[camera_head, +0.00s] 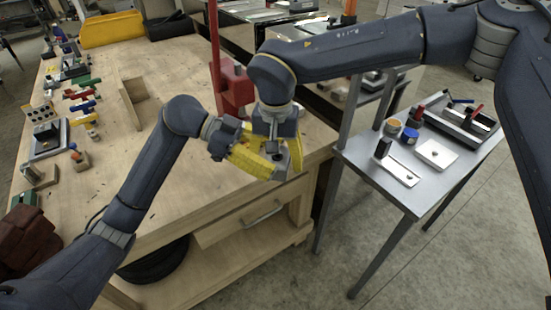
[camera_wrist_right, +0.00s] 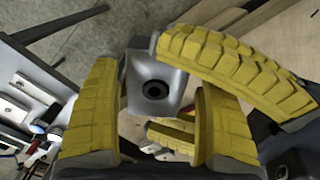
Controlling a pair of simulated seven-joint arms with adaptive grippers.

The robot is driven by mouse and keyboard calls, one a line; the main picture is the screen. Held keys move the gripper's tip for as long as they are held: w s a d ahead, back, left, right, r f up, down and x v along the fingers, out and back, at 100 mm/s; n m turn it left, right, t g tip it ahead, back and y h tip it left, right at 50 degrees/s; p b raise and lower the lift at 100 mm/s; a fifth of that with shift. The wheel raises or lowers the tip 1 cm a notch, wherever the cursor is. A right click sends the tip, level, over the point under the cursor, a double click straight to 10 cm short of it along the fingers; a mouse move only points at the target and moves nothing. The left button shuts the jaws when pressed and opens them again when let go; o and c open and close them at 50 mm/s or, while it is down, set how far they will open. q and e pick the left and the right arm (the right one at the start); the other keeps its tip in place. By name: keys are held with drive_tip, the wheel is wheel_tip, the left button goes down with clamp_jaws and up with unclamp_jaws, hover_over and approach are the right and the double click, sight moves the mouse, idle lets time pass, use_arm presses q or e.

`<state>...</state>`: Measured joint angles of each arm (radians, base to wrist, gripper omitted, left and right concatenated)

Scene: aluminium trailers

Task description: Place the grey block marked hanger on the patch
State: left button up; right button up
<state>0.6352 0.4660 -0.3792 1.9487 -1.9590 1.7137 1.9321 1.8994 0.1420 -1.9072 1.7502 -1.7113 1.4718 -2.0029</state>
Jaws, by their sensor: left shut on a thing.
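A grey block (camera_wrist_right: 138,100) with a round dark hole in its face shows in the right wrist view; in the head view only a small part of it (camera_head: 281,158) shows among the fingers. No marking on it can be read. My left gripper (camera_head: 277,165), with yellow ribbed fingers, is shut on the block above the wooden bench's right front corner. My right gripper (camera_head: 279,142) points down at the same block from above. In the wrist view its fingers (camera_wrist_right: 160,115) stand apart on either side of the block, with a gap on the right. I cannot make out which surface is the patch.
A metal side table (camera_head: 460,160) at right holds a white square plate (camera_head: 436,154), a plate with a black block (camera_head: 398,172), small round tins and a grey tray (camera_head: 462,122). A red post stand (camera_head: 235,88) is close behind the grippers.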

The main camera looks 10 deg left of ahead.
drive_tip(key=c, duration=1.3)
use_arm(q)
drive_tip(key=o, duration=1.3)
drive_tip(key=shift+d, duration=0.1)
use_arm(e)
drive_tip(key=shift+a, duration=0.1)
drive_tip(key=shift+c, duration=0.7)
use_arm(q)
drive_tip(key=shift+o, duration=1.4)
